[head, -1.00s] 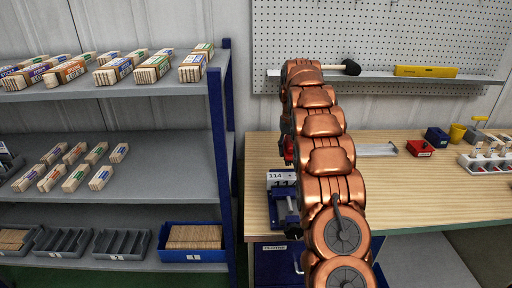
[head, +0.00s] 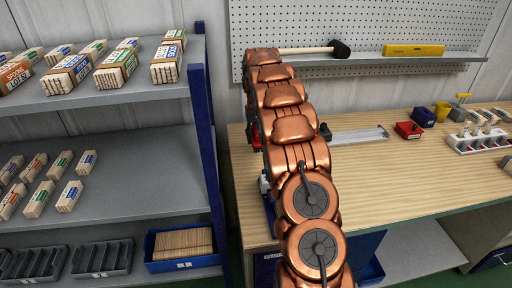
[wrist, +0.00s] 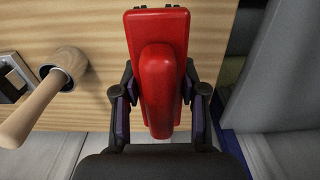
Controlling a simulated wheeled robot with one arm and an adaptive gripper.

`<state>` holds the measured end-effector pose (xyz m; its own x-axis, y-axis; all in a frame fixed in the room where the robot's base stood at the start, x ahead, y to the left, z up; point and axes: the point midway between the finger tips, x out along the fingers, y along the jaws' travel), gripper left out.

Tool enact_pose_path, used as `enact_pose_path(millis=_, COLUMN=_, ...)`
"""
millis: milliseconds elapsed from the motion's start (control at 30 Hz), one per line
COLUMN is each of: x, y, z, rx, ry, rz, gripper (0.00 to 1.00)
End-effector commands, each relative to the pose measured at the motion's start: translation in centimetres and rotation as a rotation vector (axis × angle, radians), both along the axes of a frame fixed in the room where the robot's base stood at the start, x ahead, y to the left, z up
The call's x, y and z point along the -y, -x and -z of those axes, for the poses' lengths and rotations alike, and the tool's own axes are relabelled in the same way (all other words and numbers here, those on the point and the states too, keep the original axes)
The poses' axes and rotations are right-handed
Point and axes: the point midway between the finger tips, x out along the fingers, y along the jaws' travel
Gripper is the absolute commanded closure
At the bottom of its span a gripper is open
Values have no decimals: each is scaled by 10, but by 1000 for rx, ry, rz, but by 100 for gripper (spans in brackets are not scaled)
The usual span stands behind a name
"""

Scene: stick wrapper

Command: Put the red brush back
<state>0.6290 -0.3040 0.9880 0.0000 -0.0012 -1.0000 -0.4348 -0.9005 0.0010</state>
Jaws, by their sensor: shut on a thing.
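In the wrist view, the red brush (wrist: 160,60) is pinched between the two dark fingers of my gripper (wrist: 160,97). Its long raised red handle runs toward the camera. The brush is above the wooden workbench top (wrist: 70,25); I cannot tell whether it touches. In the head view my copper arm hides the gripper, and only a bit of red (head: 255,135) shows at the arm's left edge, over the bench's left end. I see no bristles.
Blue-posted shelving (head: 203,130) stands left of the bench.

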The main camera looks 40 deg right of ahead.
Motion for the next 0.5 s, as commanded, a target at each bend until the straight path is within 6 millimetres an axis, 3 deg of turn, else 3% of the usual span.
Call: enact_pose_path(millis=500, x=0, y=1, z=52, rx=-3, ry=-1, rz=0, gripper=96)
